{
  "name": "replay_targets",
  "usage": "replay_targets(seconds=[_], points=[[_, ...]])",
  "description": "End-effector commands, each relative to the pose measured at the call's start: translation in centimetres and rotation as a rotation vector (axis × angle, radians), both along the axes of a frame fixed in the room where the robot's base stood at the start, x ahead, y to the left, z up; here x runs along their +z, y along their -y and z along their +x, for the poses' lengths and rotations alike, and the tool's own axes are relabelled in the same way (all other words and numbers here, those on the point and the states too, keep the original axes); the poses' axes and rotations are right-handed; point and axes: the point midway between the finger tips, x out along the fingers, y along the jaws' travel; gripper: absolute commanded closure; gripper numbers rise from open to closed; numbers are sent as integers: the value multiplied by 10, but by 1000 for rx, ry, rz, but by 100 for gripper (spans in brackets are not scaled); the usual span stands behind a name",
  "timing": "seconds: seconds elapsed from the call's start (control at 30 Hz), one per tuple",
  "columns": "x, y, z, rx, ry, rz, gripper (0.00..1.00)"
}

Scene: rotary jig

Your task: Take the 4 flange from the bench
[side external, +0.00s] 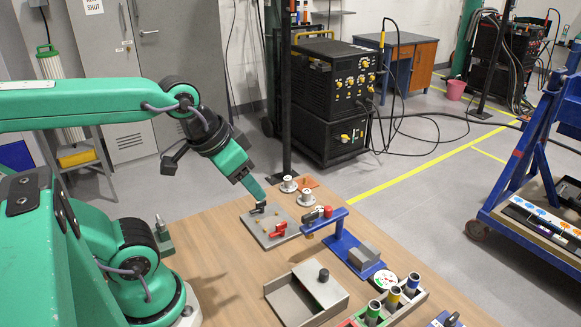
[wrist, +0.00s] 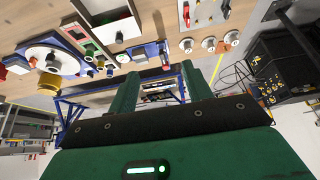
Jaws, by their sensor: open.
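Several round silver flanges with raised hubs stand on the wooden bench. In the side view I see one flange (side external: 288,185) and a second flange (side external: 308,199); a third is hard to make out. The wrist view shows three in a row: a left flange (wrist: 187,45), a middle flange (wrist: 208,43) and a right flange (wrist: 232,38). No number can be read on any. My gripper (side external: 257,194) is open with nothing between its fingers, left of the flanges in the side view. In the wrist view my gripper's fingers (wrist: 160,74) lie below and left of them.
A grey plate with red and black clamps (side external: 270,228) lies below my gripper. A blue fixture (side external: 350,245), an open grey box (side external: 306,293) and a rack of coloured cylinders (side external: 392,303) stand nearer the bench front. An orange piece (side external: 307,182) lies behind the flanges.

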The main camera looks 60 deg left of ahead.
Motion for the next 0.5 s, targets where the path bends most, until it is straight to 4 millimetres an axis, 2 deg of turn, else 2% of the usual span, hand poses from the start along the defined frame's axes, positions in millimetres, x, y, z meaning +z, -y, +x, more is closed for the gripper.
replay_targets(seconds=[0.27,0.5], points=[[4,-3,11,-3,-20,9,50],[10,-14,42,-20,-76,32,50]])
